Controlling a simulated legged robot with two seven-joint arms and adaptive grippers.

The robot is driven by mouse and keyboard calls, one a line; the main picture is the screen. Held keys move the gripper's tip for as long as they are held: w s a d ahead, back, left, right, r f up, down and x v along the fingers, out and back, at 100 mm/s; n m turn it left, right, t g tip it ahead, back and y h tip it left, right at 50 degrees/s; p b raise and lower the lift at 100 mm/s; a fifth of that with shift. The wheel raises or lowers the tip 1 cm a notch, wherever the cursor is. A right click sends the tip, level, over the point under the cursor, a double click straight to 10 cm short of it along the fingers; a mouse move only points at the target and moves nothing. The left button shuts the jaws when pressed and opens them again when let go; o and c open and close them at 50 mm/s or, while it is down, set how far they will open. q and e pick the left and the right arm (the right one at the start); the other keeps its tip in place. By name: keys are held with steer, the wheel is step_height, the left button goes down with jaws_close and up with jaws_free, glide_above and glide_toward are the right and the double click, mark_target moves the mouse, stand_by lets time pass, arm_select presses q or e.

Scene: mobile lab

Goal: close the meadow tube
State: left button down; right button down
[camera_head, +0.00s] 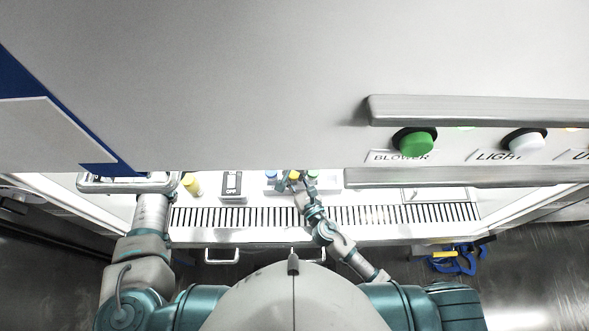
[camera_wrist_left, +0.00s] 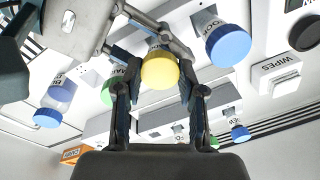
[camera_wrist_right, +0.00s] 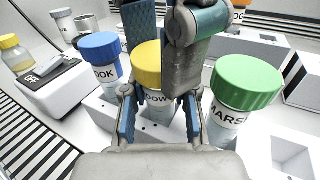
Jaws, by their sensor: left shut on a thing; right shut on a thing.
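The meadow tube stands upright in a white rack (camera_wrist_right: 100,108) in the right wrist view, with the end of its label (camera_wrist_right: 157,100) readable as "DOW". Its yellow cap (camera_wrist_right: 147,58) sits at its mouth; how tightly cannot be told. The cap also shows in the left wrist view (camera_wrist_left: 160,70) and the head view (camera_head: 294,174). My left gripper (camera_wrist_left: 160,92) is shut on the yellow cap. My right gripper (camera_wrist_right: 160,108) is shut on the tube's body below the cap. The fingers of both grippers partly hide the tube.
A blue-capped tube (camera_wrist_right: 100,47) and a green-capped tube (camera_wrist_right: 246,82) stand close on either side. A white device with a dark panel (camera_head: 232,185) and a yellow bottle (camera_head: 192,184) stand farther left. The hood panel (camera_head: 250,80) hides much above.

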arm_select(q)
steer(key=m, duration=0.7)
steer(key=shift+m, duration=0.3)
steer(key=m, duration=0.6)
steer(key=c, duration=0.7)
jaws_free()
